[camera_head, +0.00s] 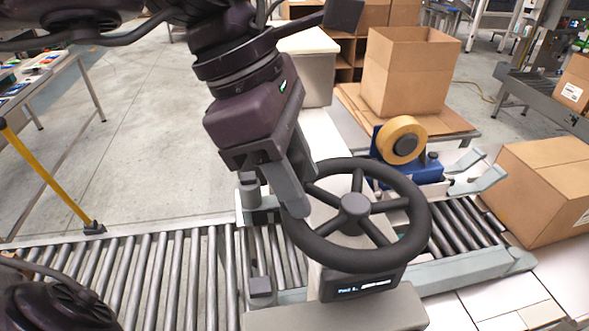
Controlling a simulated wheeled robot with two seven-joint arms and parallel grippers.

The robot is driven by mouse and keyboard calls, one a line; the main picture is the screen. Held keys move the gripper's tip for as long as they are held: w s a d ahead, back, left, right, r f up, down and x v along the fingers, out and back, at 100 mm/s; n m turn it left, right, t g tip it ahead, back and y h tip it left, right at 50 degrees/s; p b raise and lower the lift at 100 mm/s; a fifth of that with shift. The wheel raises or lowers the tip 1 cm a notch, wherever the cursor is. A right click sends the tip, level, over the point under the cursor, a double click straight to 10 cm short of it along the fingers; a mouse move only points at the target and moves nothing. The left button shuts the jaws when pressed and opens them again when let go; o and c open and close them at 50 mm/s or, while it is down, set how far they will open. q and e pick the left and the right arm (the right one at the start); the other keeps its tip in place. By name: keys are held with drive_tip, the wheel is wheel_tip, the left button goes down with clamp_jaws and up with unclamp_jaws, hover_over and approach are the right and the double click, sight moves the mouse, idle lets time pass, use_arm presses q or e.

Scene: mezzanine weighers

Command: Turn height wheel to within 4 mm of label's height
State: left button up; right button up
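The height wheel (416,232) is a large black handwheel with several spokes and a round hub, mounted tilted over the roller conveyor. My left gripper (303,193) reaches down to its left rim. One grey finger lies over the near outer side of the rim and the other ends at its far side, with a rim-wide gap between them, so it looks shut on the rim. A small dark display (362,287) with bright text sits below the wheel; the text is too small to read surely. My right gripper is out of view.
A roller conveyor (150,270) runs across the front. A blue tape unit (420,172) with a tan roll stands behind the wheel. A carton (548,190) with a partly visible white label is at right; an open carton (405,75) stands behind. A yellow bar (45,175) slants at left.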

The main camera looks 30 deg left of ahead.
use_arm(q)
drive_tip(key=shift+o, duration=0.4)
drive_tip(key=shift+d, duration=0.1)
drive_tip(key=shift+a+r, duration=0.25)
drive_tip(key=shift+r, duration=0.05)
drive_tip(key=b+v, duration=0.1)
drive_tip(key=v, duration=0.6)
drive_tip(key=shift+b, duration=0.4)
